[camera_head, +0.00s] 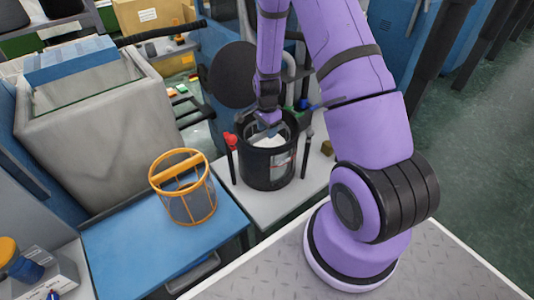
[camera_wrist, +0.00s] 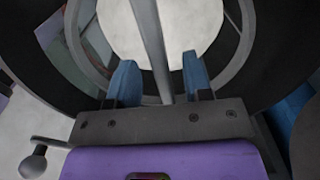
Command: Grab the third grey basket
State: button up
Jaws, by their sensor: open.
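A dark grey, round, basket-like container (camera_head: 267,172) stands upright on a light grey surface in the head view, with whitish material inside. My gripper (camera_head: 268,122) is down at its mouth. In the wrist view my gripper (camera_wrist: 158,65) is open, its two blue fingers apart. A grey bar (camera_wrist: 148,35) runs between the fingers across the round opening, and the fingers look apart from it. The container's rim (camera_wrist: 85,45) curves around them. The bar's ends are partly hidden. I cannot tell from these frames whether this is the third basket.
An orange-framed basket with grey mesh (camera_head: 190,200) stands on a blue-topped table (camera_head: 150,250) to the left. A red-topped post (camera_head: 230,142) is close by the dark container's left side. A big grey bin (camera_head: 110,145) stands behind the blue table.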

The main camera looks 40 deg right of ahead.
jog(key=shift+f, duration=0.7)
grip_shut()
jog(key=shift+r, duration=0.1)
